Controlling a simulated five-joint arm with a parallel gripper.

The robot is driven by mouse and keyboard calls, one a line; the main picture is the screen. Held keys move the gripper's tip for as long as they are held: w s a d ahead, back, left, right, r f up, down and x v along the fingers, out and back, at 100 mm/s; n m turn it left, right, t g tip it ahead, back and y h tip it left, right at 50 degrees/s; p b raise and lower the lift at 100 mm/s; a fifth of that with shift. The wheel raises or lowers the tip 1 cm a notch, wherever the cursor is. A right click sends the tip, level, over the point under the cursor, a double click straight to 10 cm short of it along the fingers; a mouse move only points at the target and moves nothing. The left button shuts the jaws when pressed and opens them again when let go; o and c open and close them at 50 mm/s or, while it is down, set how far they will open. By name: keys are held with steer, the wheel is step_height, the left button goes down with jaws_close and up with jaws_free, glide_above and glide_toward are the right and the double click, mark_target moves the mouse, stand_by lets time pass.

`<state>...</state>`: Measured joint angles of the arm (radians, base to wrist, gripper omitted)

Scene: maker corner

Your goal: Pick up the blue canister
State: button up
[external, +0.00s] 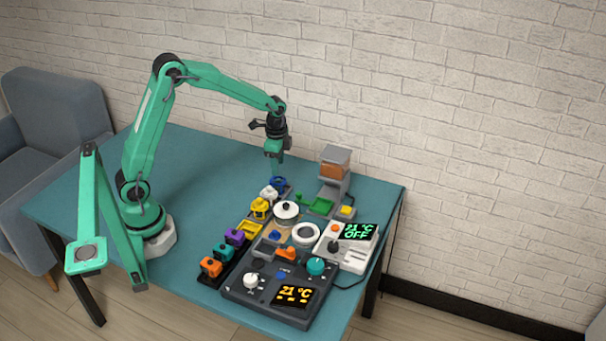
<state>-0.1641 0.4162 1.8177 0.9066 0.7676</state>
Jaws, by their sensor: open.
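The blue canister (278,184) is small and stands at the far end of a row of coloured canisters on the table. My gripper (274,157) points down and hangs just above the blue canister, apart from it as far as I can see. The gripper is open and nothing shows in it. Its fingers are small in this view and their exact alignment over the canister is hard to tell.
White (269,193), yellow (259,208), purple (235,237), teal (223,252) and orange (210,267) canisters continue the row. A grey dispenser (335,165), a white lidded pot (286,212) and control panels stand to the right. The table's left part (205,160) is clear.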

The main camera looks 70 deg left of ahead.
mark_target(278, 180)
steer(key=shift+a+f, duration=0.1)
steer(key=shift+f, duration=3.9)
steer(key=c, duration=0.8)
steer(key=shift+r, duration=0.2)
step_height(278, 180, up, 10)
steer(key=shift+f, duration=0.1)
